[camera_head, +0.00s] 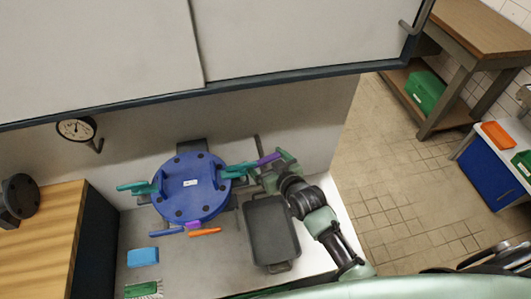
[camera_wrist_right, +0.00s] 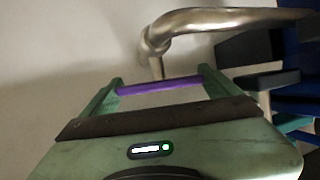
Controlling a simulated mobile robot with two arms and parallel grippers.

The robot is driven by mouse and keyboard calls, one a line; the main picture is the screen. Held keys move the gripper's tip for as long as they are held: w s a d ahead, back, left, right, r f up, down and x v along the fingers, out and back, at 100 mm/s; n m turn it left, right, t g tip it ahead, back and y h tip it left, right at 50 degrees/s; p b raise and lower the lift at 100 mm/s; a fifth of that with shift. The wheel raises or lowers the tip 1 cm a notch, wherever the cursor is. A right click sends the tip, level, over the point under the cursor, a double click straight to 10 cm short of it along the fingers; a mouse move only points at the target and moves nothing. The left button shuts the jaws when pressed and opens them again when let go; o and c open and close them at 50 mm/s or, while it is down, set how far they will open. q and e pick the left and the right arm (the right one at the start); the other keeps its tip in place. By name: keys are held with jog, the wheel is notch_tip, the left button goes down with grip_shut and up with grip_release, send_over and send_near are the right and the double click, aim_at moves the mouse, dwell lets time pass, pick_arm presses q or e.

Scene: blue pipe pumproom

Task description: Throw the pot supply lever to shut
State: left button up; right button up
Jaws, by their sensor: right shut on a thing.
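A round blue flanged body (camera_head: 190,187) with dark bolts stands against the wall in the head view. My right gripper (camera_head: 276,160) is shut on this purple grip. In the right wrist view the purple grip (camera_wrist_right: 160,86) spans between the two green fingertips (camera_wrist_right: 158,88). I cannot tell from the labels which lever is the pot supply. My left gripper is not in view.
A teal handle (camera_head: 137,187) and an orange handle (camera_head: 205,232) project from the blue body. A blue sponge (camera_head: 143,257) and green brush (camera_head: 143,290) lie left.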

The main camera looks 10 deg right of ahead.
dwell(0.4)
jog(key=o, duration=1.1)
